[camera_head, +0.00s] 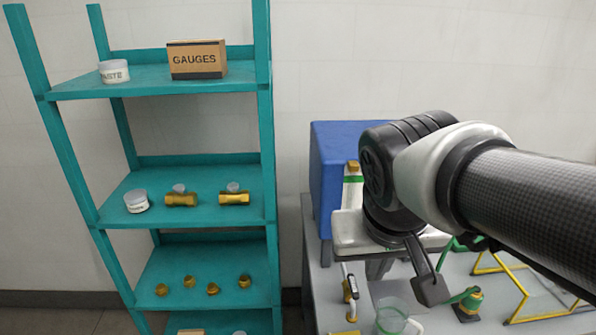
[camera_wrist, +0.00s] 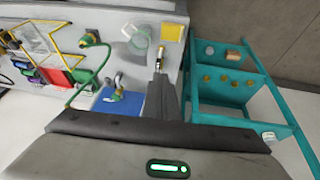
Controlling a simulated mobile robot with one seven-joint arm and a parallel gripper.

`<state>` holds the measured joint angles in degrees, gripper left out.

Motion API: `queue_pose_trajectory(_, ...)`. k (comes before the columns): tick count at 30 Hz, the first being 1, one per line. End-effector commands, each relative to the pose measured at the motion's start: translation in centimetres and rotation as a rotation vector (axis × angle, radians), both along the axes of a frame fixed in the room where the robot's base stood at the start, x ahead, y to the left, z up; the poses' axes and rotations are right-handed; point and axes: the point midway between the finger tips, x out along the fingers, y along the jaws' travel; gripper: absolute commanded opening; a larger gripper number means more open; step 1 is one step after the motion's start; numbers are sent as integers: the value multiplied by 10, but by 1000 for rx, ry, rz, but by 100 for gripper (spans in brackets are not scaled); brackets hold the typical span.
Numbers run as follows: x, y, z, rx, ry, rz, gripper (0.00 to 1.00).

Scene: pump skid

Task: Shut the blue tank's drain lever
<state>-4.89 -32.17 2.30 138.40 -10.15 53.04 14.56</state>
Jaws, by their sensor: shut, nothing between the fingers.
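The blue tank (camera_head: 335,165) stands at the back left of the grey bench in the head view, partly hidden by my arm. A brass valve (camera_head: 351,311) with a slim white, dark-ended lever (camera_head: 349,284) shows below it, near the bench's left edge. This looks like the drain lever; its exact setting is hard to tell. My gripper (camera_head: 430,288) is shut and empty, pointing down to the right of the lever. In the wrist view its dark fingers (camera_wrist: 161,82) end close to the small brass valve (camera_wrist: 160,55); contact cannot be told.
A clear beaker (camera_head: 391,317) stands on the bench close to the valve. A green hose fitting (camera_head: 468,301) and yellow frames (camera_head: 522,292) lie to the right. The teal shelf (camera_head: 190,205) with jars and brass fittings stands left.

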Motion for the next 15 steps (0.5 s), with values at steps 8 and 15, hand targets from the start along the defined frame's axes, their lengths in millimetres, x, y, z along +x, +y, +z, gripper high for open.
queue_pose_trajectory(8,77,32,-117,-233,58,-87,0)
queue_pose_trajectory(15,124,73,-174,-335,-15,-116,0)
